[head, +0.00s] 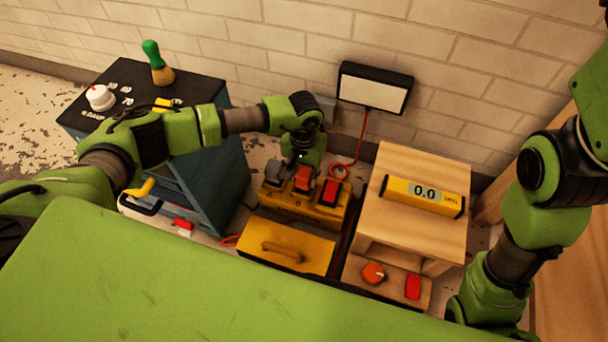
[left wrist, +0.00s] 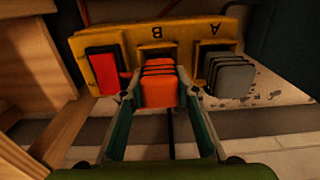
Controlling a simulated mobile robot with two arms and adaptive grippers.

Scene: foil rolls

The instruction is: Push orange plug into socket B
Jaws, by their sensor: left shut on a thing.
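The orange plug (left wrist: 160,88) is between the two fingers of my left gripper (left wrist: 160,100), which is shut on it. It sits at the socket marked B, in the middle of the yellow socket box (left wrist: 185,38); a dark strip of the opening shows behind it. I cannot tell how deep it is in. In the head view the orange plug (head: 303,178) stands on the box (head: 300,206) under my left wrist. My right gripper is out of view.
A yellow lid with a handle (head: 285,247) lies in front of the box. A blue cabinet (head: 215,175) is to the left. A white panel (head: 373,90) with a red cable is behind.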

